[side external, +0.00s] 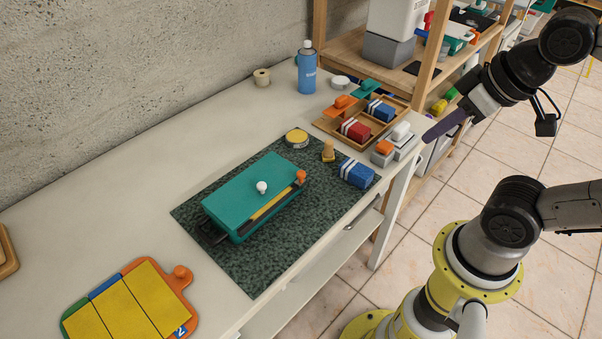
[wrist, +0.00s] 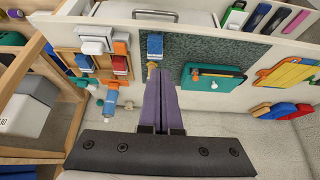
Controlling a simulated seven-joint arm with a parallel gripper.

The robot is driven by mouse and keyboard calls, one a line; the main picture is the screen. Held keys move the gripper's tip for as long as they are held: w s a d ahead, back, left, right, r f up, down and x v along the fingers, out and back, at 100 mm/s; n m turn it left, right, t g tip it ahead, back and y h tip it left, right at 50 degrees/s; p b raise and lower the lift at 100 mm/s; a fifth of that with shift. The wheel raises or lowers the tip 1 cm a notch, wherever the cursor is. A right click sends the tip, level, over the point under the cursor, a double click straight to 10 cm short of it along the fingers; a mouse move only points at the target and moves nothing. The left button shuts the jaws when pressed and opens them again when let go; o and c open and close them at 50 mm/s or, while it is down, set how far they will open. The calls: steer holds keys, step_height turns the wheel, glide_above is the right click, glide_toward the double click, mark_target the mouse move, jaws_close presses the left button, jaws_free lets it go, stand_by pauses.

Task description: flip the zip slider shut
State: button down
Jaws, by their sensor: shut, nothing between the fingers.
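A teal box (side external: 255,188) lies on the dark speckled mat (side external: 215,212). A yellow strip (side external: 270,207) runs along its front edge, with an orange knob (side external: 301,176) at the strip's right end; this looks like the zip slider, though I cannot be sure. A white knob (side external: 262,187) stands on top of the box. The box also shows in the wrist view (wrist: 230,82), right of my fingers. My gripper (side external: 427,137) is shut and empty, in the air off the bench's right end, well apart from the box. Its purple fingers (wrist: 161,75) lie together in the wrist view.
A blue block (side external: 357,173), a wooden peg (side external: 328,151) and a yellow round tin (side external: 297,138) are on or beside the mat's far end. A wooden tray (side external: 335,128) holds red and blue blocks. A blue bottle (side external: 307,70) stands behind. A colourful board (side external: 130,305) lies front left.

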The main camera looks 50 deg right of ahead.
steer(key=w+a+r+m+g+y, duration=0.1)
steer(key=w+a+r+m+g, duration=0.15)
steer(key=w+r+m, duration=0.6)
steer(key=w+f+m+g+y, duration=0.1)
steer(key=w+f+m+g, duration=0.2)
steer(key=w+f+m, duration=0.4)
steer(key=w+f, duration=0.3)
steer(key=w, duration=0.2)
steer(key=shift+w+a+y, duration=0.15)
steer(key=shift+a+y, duration=0.1)
steer(key=shift+y, duration=0.05)
steer(key=shift+m+g, duration=0.25)
